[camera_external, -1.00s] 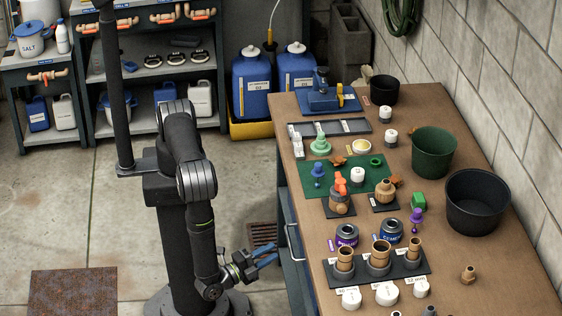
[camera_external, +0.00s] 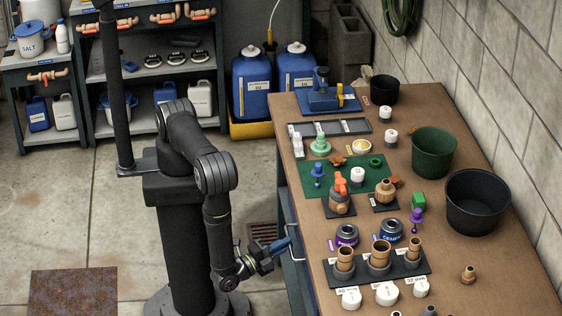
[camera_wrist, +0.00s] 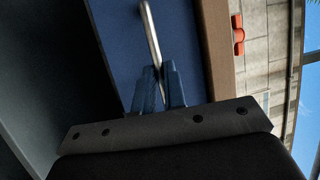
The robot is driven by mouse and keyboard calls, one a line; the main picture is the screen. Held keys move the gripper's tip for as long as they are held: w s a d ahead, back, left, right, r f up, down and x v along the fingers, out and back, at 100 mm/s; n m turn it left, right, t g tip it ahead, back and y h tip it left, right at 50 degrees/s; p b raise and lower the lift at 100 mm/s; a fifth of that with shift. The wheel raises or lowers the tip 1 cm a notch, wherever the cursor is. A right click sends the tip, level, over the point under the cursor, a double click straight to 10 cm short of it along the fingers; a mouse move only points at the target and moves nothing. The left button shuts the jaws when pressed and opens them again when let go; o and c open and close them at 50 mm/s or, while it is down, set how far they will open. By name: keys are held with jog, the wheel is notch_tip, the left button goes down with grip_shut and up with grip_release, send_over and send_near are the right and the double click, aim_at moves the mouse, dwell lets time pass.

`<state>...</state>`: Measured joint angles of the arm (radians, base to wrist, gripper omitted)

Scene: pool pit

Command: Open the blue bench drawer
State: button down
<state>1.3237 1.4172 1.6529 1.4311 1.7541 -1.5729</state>
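The blue bench drawer shows its blue front (camera_wrist: 115,35) in the wrist view. Its front looks flush with the bench side in the external view, though it is seen at a steep angle. The drawer's pale metal bar handle (camera_wrist: 152,30) also shows in the external view (camera_external: 291,236). My gripper (camera_wrist: 159,68) is at the handle, with one blue finger on each side of the bar and little or no gap visible. It looks shut on the handle. In the external view my gripper (camera_external: 283,243) reaches the handle from the left; the exact contact is hidden.
The brown bench top (camera_external: 450,265) above the drawer carries pipe fittings, tins and a green mat (camera_external: 300,178). Black and green buckets (camera_external: 434,150) stand near the wall. The floor left of the bench is open around a drain grate (camera_external: 262,232).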

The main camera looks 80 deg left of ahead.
jog(key=s, duration=2)
jog(key=c, duration=1.5)
grip_release()
jog(key=v, duration=1.7)
jog(key=shift+s, duration=0.2)
